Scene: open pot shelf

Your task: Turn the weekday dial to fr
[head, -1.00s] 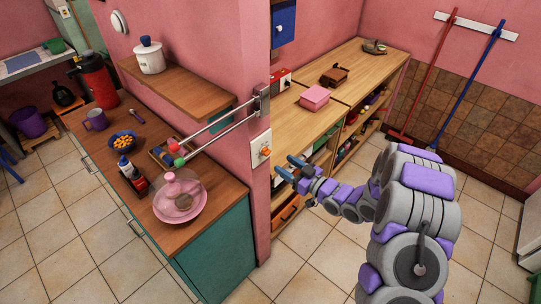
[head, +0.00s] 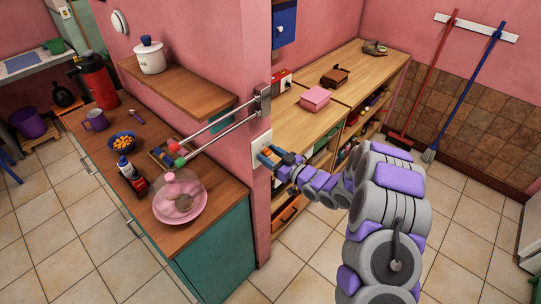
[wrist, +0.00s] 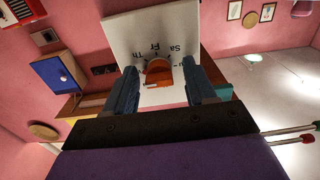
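The weekday dial's white plate (head: 261,139) is on the end of the pink wall in the head view; my gripper hides its knob there. In the wrist view the plate (wrist: 133,35) shows upside-down marks "Th", "Fr" and "Sa" around the orange knob (wrist: 161,74). I cannot tell exactly which day the knob points at. My gripper (head: 266,155) is at the plate. In the wrist view its blue fingers (wrist: 163,84) are open, one on each side of the knob, with gaps showing between them and it.
A metal rail arm (head: 225,124) with coloured ends juts from the wall just left of the plate. The wooden counter (head: 215,184) with a pink glass cover (head: 180,190) lies left. The open shelf (head: 300,129) stands behind my gripper.

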